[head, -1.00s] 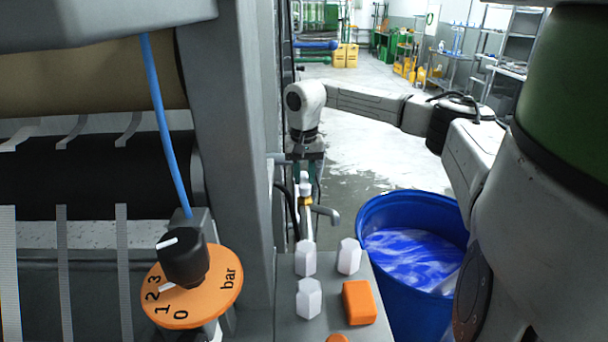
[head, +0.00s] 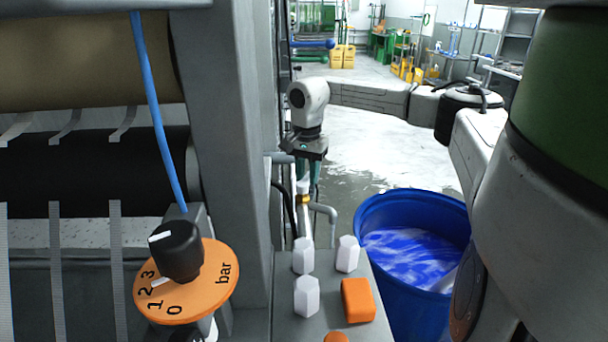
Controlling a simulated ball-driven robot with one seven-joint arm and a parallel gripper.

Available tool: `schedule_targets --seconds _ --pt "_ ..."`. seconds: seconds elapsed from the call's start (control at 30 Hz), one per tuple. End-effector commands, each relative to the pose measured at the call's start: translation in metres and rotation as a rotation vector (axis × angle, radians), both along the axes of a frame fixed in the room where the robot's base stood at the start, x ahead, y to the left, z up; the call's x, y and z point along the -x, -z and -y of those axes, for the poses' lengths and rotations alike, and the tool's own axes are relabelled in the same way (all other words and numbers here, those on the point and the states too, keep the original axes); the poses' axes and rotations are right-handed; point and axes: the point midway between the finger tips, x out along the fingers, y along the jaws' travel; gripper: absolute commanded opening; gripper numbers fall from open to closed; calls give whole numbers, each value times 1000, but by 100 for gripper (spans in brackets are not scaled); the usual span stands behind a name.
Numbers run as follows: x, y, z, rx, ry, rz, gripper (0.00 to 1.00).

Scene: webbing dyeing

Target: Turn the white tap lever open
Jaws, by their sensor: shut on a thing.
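The tap stands beside the machine's grey column, with a brass-coloured collar (head: 303,199) and a grey spout (head: 326,211) that bends to the right and down. My gripper (head: 308,184) comes down over the top of the tap, its teal fingers just above the collar. It is shut on the white tap lever, which is mostly hidden behind the fingers and the dark palm. The lever's exact angle cannot be told.
A blue barrel (head: 372,225) of blue-and-white liquid stands right of the tap. In front is a grey panel with white knobs (head: 306,297) and an orange button (head: 358,300). An orange pressure dial (head: 215,290) is at left. The floor behind is open.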

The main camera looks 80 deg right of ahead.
Motion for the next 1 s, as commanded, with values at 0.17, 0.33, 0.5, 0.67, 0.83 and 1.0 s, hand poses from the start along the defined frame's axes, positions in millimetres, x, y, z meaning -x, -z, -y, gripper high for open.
schedule_targets --seconds 0.17,0.33,0.5,0.67,0.83,1.0 --pt "6 0 -1 2 167 1 0" --pt "11 -1 -3 4 328 1 0" --pt "15 -1 -6 4 490 2 0" --pt "19 -1 -9 3 635 1 0" --pt "22 -1 -12 4 770 2 0" --pt "24 -1 -15 4 875 2 0"
